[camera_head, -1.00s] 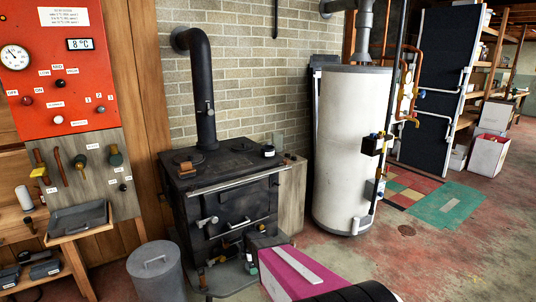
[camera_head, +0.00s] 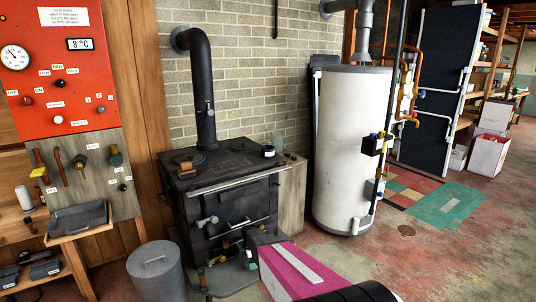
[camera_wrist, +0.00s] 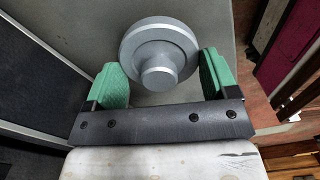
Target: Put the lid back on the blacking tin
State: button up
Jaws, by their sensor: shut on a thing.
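In the wrist view my gripper (camera_wrist: 164,76) has its two green fingers on either side of a round grey metal piece with a stepped rim and a central knob (camera_wrist: 157,54). The gripper is shut on this piece, which looks like the lid. A small dark round tin with a pale label (camera_head: 268,151) stands on the right of the black stove top; it may be the blacking tin. In the head view my gripper is low in front of the stove, partly hidden by my own arm, and the held piece cannot be made out.
The black stove (camera_head: 225,190) has a front rail and a flue pipe (camera_head: 203,90) rising at its back. A small clear glass (camera_head: 278,141) is near the dark tin. A lidded grey bin (camera_head: 155,272) stands front left. A white tank (camera_head: 350,150) stands to the right.

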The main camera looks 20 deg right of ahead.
jog(key=shift+r, duration=0.7)
jog(key=shift+r, duration=2.5)
